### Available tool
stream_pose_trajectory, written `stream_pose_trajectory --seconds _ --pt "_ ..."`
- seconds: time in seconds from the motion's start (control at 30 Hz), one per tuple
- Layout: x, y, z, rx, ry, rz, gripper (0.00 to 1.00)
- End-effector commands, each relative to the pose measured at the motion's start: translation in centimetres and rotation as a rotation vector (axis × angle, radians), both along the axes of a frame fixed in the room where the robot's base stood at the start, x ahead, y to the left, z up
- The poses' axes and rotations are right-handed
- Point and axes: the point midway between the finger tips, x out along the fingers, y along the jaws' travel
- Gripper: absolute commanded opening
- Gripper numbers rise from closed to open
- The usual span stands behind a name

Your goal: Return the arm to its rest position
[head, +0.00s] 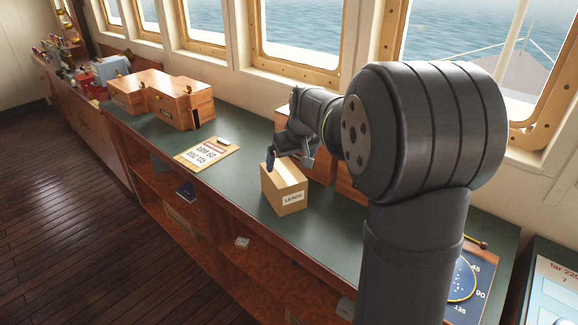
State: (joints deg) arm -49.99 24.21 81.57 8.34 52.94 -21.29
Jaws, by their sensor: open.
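My arm rises at the right of the head view and reaches back over the green counter. My gripper (290,160) is at the arm's far end, above and just behind the cardboard box (285,189) labelled "LEADS". The gripper is open. One dark finger shows over the box's top left edge; whether it touches the box I cannot tell. Nothing shows between the fingers, but the forearm and wrist hide part of that area.
A wooden cabinet (163,98) stands on the counter (237,187) at left, with a clipboard (207,153) in front. A wooden unit stands behind the box, partly hidden by my arm. A chart (461,281) lies at lower right. Windows line the back.

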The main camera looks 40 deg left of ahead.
Motion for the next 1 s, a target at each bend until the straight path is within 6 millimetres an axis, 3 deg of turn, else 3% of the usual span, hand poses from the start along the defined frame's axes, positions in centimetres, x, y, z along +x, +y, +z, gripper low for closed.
stream_pose_trajectory --seconds 0.47,1.0 --pt "0.1 0.2 -0.5 -0.002 0.001 0.000 1.00" --pt "1.5 3.7 -9.7 -0.003 0.002 0.001 1.00"
